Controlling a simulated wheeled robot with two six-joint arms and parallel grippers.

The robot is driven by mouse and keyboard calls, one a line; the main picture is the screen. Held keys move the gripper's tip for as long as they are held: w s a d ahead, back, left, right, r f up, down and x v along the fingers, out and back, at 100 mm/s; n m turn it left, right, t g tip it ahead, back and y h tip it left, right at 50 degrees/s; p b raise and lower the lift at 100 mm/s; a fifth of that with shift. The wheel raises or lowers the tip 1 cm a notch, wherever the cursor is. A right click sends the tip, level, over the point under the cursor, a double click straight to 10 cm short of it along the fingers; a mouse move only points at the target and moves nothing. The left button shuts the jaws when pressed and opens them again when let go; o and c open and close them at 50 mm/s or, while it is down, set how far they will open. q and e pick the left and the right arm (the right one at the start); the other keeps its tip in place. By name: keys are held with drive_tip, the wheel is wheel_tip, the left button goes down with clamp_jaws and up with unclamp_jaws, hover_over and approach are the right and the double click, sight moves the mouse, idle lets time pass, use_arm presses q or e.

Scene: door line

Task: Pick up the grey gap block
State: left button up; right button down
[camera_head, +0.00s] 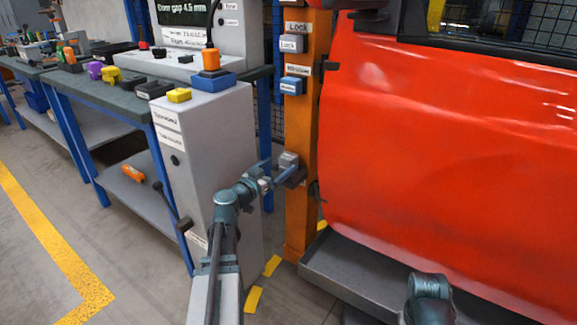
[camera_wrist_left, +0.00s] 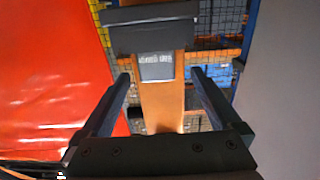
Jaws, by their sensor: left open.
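The grey gap block (camera_head: 288,159) is a small light-grey block on a dark bracket on the orange post, low beside the red door. In the left wrist view a grey labelled face (camera_wrist_left: 157,66), apparently the block, shows between the fingertips, with a dark bar across its upper edge. My left gripper (camera_head: 284,174) is at the block in the head view. In the left wrist view my left gripper (camera_wrist_left: 161,75) is open, one finger on each side of the block with gaps; contact cannot be told. My right gripper is out of view.
The orange post (camera_head: 300,215) carries labelled boxes higher up. The red car door (camera_head: 440,130) stands close right, above a grey tray (camera_head: 370,270). A grey cabinet (camera_head: 215,150) stands close left. Workbenches with tools are farther left. Grey floor with yellow markings is open at lower left.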

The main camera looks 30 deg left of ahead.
sight(284, 161)
use_arm(q)
drive_tip(key=shift+w, duration=0.25)
drive_tip(key=w, duration=0.5)
drive_tip(key=shift+d+r+p, duration=0.3)
drive_tip(key=shift+d+p, duration=0.05)
drive_tip(key=shift+d, duration=0.05)
clamp_jaws()
